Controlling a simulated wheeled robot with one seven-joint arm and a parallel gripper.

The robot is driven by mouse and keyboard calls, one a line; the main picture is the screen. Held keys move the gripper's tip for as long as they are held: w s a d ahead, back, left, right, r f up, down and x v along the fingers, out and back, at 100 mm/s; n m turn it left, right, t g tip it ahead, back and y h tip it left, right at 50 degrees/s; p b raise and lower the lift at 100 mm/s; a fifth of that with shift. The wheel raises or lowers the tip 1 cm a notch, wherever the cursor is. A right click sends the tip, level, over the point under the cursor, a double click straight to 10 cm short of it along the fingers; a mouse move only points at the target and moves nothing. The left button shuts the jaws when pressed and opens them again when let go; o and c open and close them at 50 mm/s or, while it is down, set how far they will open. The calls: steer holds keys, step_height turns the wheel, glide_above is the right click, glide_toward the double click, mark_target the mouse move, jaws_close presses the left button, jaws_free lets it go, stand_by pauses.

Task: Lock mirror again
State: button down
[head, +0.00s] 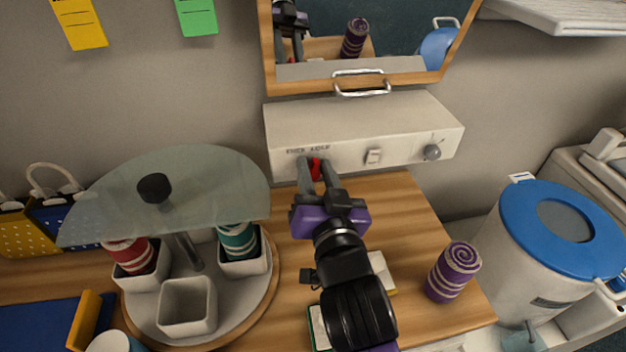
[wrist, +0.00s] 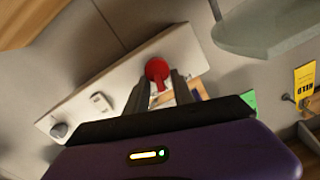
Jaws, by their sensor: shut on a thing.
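The mirror (head: 385,40) with a wooden frame hangs on the wall, with a metal handle (head: 361,84) at its lower edge. Below it is a white control box (head: 350,135) with a white switch and a grey knob on its front. A red key-like knob (head: 315,168) sits at the left of the box front, under small lettering I cannot read fully. My gripper (head: 318,178) is shut on this red knob. In the wrist view the red knob (wrist: 158,72) shows between the fingertips, against the box front (wrist: 120,85).
A round glass shelf (head: 175,195) stands over a turntable with white cups, left of my arm. A purple striped roll (head: 453,270) stands on the wooden counter to the right. A white bin with a blue lid (head: 540,225) is further right.

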steer(key=shift+d+f+m+b, duration=0.15)
steer(key=shift+m+b, duration=0.45)
steer(key=shift+m, duration=0.55)
steer(key=shift+d+f+m+b, duration=0.1)
steer(key=shift+m+b, duration=0.45)
steer(key=shift+m, duration=0.6)
steer(key=c, duration=1.1)
jaws_free()
steer(key=b+v, duration=0.1)
steer(key=v, duration=0.6)
steer(key=shift+s+d+r, duration=0.1)
steer(key=shift+s+d, duration=0.05)
steer(key=shift+s, duration=0.2)
